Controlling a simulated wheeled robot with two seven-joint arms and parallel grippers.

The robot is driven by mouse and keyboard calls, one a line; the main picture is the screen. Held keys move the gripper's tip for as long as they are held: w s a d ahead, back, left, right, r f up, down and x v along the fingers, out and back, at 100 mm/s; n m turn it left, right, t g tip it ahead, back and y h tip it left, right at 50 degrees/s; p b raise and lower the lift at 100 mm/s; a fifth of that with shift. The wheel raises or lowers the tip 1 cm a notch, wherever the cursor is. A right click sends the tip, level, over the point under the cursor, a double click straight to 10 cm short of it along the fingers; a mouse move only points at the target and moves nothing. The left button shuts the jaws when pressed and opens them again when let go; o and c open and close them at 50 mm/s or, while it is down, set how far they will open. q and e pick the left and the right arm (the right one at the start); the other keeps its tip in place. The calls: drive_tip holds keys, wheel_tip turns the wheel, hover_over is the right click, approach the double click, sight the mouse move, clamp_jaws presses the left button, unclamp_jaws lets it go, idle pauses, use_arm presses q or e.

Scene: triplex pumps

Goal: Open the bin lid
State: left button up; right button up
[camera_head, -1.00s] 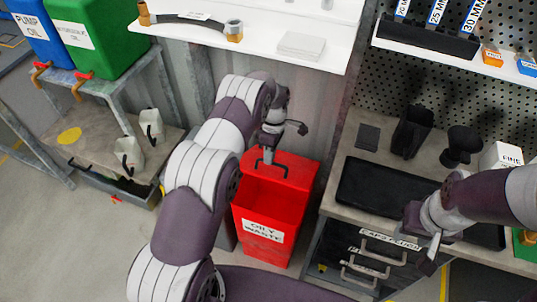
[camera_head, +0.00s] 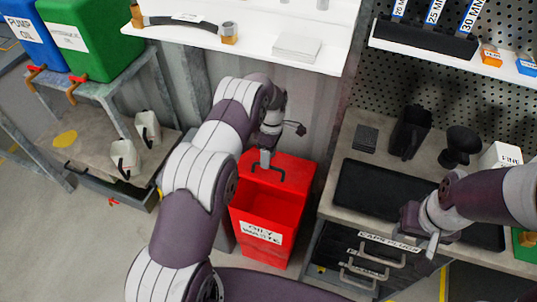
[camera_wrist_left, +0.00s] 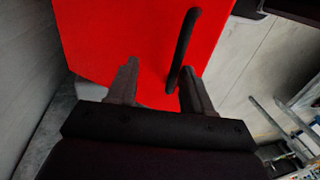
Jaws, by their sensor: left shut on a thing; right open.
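The red bin marked "OILY WASTE" (camera_head: 262,232) stands on the floor at the middle of the head view. Its red lid (camera_head: 291,172) is raised at the back, and the dark red opening shows in front of it. The dark lid handle (camera_head: 282,176) sticks out from the lid. My left gripper (camera_head: 266,160) is shut on this handle. In the left wrist view, the handle (camera_wrist_left: 185,45) runs between the fingers of my left gripper (camera_wrist_left: 163,92), against the red lid (camera_wrist_left: 110,35). My right gripper (camera_head: 431,246) is open and empty, in front of the workbench drawers.
The workbench (camera_head: 340,180) with a black tray (camera_head: 375,190) stands right of the bin. A white shelf (camera_head: 300,20) hangs above and behind it. A low stand with white jugs (camera_head: 125,157) is at left. Open floor lies at front left.

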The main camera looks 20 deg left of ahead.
sight(261, 179)
use_arm(q)
drive_tip(key=shift+w, duration=0.15)
